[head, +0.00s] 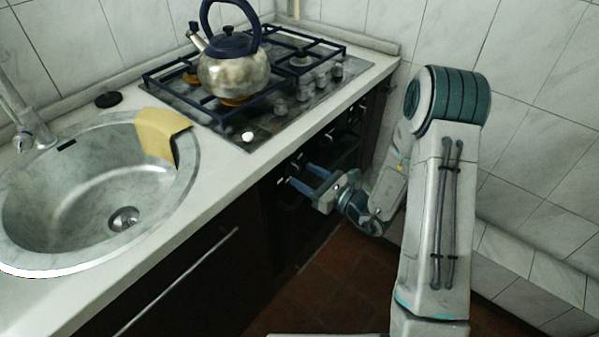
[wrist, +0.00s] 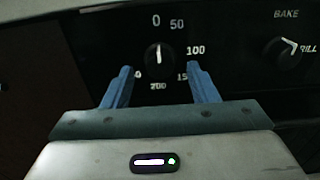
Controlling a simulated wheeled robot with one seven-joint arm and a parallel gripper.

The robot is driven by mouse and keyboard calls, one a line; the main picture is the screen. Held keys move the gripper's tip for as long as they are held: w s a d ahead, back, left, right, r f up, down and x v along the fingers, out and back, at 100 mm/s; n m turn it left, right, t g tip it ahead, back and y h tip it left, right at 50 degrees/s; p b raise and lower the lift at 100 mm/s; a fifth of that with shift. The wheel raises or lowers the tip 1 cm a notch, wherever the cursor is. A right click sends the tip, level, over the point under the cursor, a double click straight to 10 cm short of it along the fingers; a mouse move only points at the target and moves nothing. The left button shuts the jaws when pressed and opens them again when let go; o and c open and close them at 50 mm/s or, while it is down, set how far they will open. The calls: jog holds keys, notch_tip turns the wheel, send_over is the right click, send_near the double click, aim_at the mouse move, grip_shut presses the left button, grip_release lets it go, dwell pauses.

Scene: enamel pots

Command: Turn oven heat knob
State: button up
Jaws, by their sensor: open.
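The oven heat knob (wrist: 159,55) is a dark round knob with a white pointer line, ringed by white numbers such as 0, 50, 100 and 200, in the wrist view. My gripper (wrist: 158,78) is open, with one blue finger low on each side of the knob in the picture. I see no contact between the fingers and the knob. In the head view my gripper (head: 300,174) is at the oven front below the counter edge; the knob cannot be made out there. A second knob (wrist: 288,50), marked BAKE and GRILL, is to the right in the wrist view.
A kettle (head: 234,70) stands on the gas hob (head: 262,128) above the oven. The sink (head: 70,185), with a yellow cloth (head: 160,132) over its rim, is to the left. A tiled wall (head: 535,110) is close on the right of my arm.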

aim_at(294, 169)
jog(key=shift+x, duration=1.4)
jog(key=c, duration=0.9)
jog(key=shift+m, duration=0.3)
jog(key=m+p, duration=0.2)
jog(key=m, duration=0.1)
jog(key=shift+d+r+p, duration=0.1)
jog(key=shift+p, duration=0.25)
jog(key=shift+m+p, duration=0.7)
jog(key=shift+m, duration=0.4)
